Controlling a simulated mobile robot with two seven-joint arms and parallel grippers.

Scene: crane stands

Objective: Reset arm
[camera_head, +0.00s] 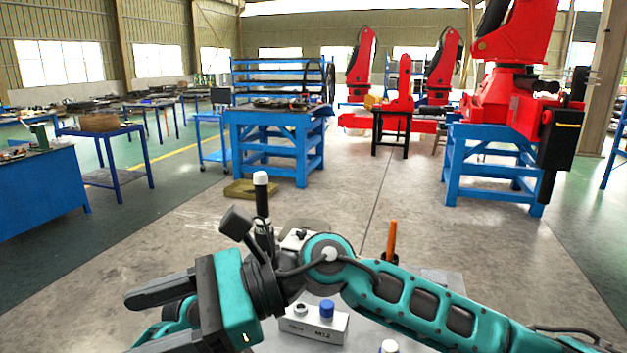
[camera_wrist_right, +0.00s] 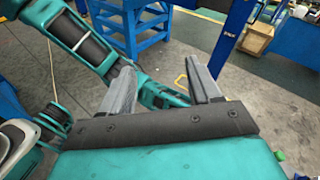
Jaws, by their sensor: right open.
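My right arm comes in from the lower right in the head view and reaches across the front to the left. Its teal and black gripper (camera_head: 140,318) is at the lower left, with its dark fingers pointing left. In the right wrist view the gripper (camera_wrist_right: 162,82) has its two grey fingers wide apart with nothing between them. A teal and black arm link shows behind the fingers there; I cannot tell which arm it belongs to. My left gripper cannot be made out in either view.
Below the right arm stands a pale labelled block (camera_head: 312,325) with a blue knob. A black upright piece with a white cap (camera_head: 261,180) and an orange handle (camera_head: 391,240) stand close behind the arm. Blue benches (camera_head: 275,140) and red robots (camera_head: 500,100) stand farther off across open floor.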

